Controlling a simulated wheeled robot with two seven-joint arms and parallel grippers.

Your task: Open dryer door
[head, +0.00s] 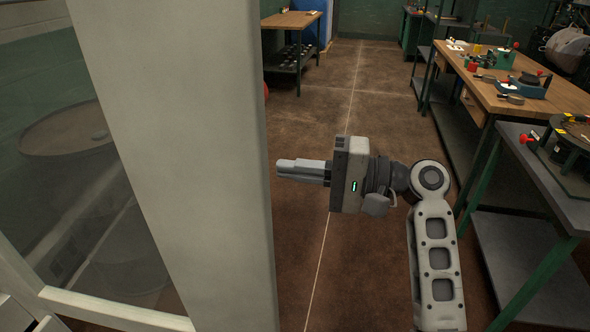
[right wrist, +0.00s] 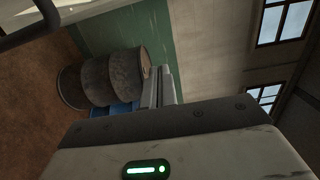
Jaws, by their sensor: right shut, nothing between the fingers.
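A tall pale grey panel (head: 185,130) fills the left of the head view. A glass pane (head: 75,160) in a pale frame shows to its left. I cannot tell whether these are the dryer door or part of its housing, and no handle is clear. My right gripper (head: 283,169) is shut and empty. Its fingers point left, with their tips beside the panel's right edge; I cannot tell whether they touch it. The fingers also show in the right wrist view (right wrist: 166,88). My left gripper is not in view.
A workbench (head: 545,95) with tools and a lower dark table (head: 560,190) stand at the right. Another table (head: 292,20) stands at the back. The brown floor (head: 345,110) between is clear.

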